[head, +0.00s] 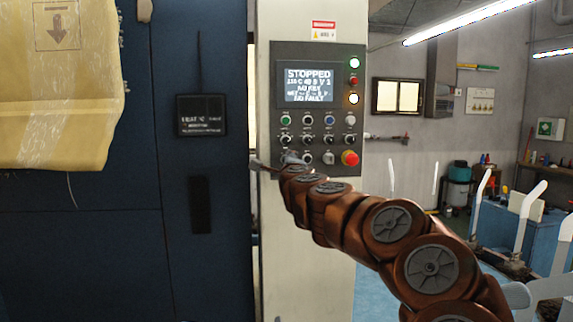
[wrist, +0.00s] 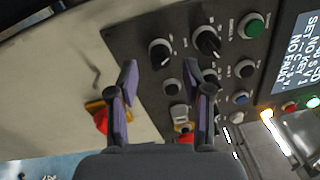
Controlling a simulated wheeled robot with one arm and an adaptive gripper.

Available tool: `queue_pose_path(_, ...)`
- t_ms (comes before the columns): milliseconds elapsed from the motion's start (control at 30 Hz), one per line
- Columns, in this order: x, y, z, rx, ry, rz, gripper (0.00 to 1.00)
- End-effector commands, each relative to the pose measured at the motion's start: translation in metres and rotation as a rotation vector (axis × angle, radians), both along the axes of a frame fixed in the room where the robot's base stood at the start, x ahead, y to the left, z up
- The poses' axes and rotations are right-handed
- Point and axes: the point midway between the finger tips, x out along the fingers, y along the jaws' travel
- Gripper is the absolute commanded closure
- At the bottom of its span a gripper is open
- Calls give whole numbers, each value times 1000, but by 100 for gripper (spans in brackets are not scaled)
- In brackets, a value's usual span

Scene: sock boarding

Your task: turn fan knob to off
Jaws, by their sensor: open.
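The control panel (head: 318,104) stands upright on a pale cabinet, with rows of buttons and knobs below a screen reading STOPPED. In the wrist view the panel appears turned sideways, and two black selector knobs (wrist: 160,50) (wrist: 207,40) show beyond my fingers. Their labels are too small to read, so I cannot tell which is the fan knob. My gripper (wrist: 162,78) is open and empty, its purple-padded fingers apart in front of the panel. In the head view my gripper (head: 272,165) is at the panel's lower left corner, partly covering the bottom row.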

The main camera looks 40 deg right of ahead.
Motion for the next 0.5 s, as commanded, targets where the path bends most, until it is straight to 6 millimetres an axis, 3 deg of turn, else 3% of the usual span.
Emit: queue_pose_path(500,-50,41,-2,-1,-1,2,50)
